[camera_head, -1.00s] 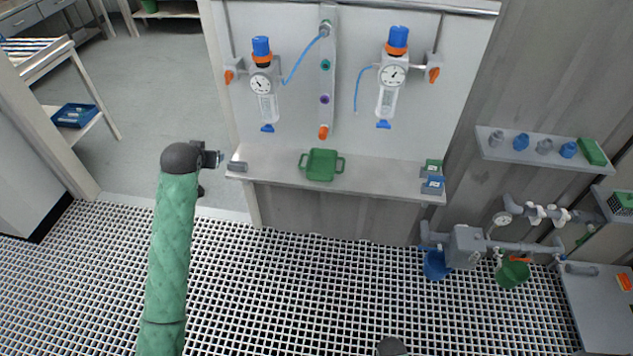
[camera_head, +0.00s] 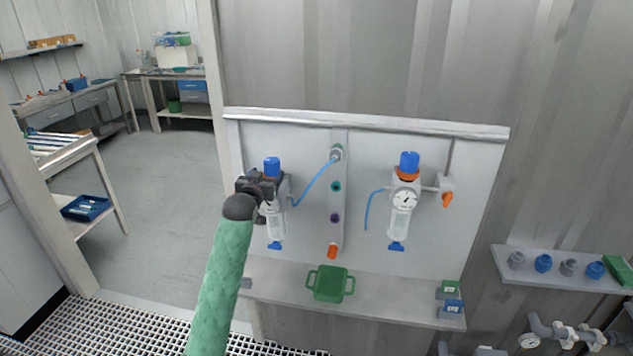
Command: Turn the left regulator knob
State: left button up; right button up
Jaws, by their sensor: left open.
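The left regulator's blue knob (camera_head: 272,166) shows at the top of the left regulator on the white panel. The regulator's clear bowl (camera_head: 275,228) with a blue drain hangs below. My left gripper (camera_head: 272,184) is at the regulator just below the blue knob and hides its orange collar and gauge. The gripper is open; I cannot tell whether its fingers touch the regulator. The right regulator (camera_head: 404,200), with a blue knob, orange collar and round gauge, stands clear to the right. My right gripper is not in view.
A central manifold strip (camera_head: 337,215) with coloured ports stands between the regulators, and a blue hose (camera_head: 314,183) runs to it from the left one. Below, the shelf (camera_head: 390,298) holds a green tray (camera_head: 330,284) and small green and blue boxes (camera_head: 451,299).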

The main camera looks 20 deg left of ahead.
aim_at(269, 166)
pick_arm(q)
jog(key=shift+s+d+r+t, duration=0.15)
jog(key=shift+r+t, duration=0.25)
jog(key=shift+r, duration=0.2)
jog(key=shift+w+a+p, duration=0.2)
jog(key=shift+w+p, duration=0.2)
jog(key=shift+w, duration=0.2)
jog(key=shift+r+p+x, duration=0.25)
jog(key=shift+p+x, duration=0.5)
jog(key=shift+x, duration=0.35)
jog(key=p+x, duration=0.1)
jog(key=x, duration=0.2)
jog(key=shift+w+f+p, duration=0.1)
jog(key=shift+f+p, duration=0.1)
jog(key=shift+p, duration=0.15)
jog(key=shift+w+a, duration=0.2)
jog(key=shift+w, duration=0.35)
jog(key=shift+f, duration=0.1)
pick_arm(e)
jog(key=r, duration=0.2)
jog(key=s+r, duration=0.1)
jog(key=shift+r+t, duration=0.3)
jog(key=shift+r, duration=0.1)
pick_arm(q)
jog(key=shift+c, duration=0.2)
jog(key=c, duration=1)
jog(key=shift+o, duration=0.2)
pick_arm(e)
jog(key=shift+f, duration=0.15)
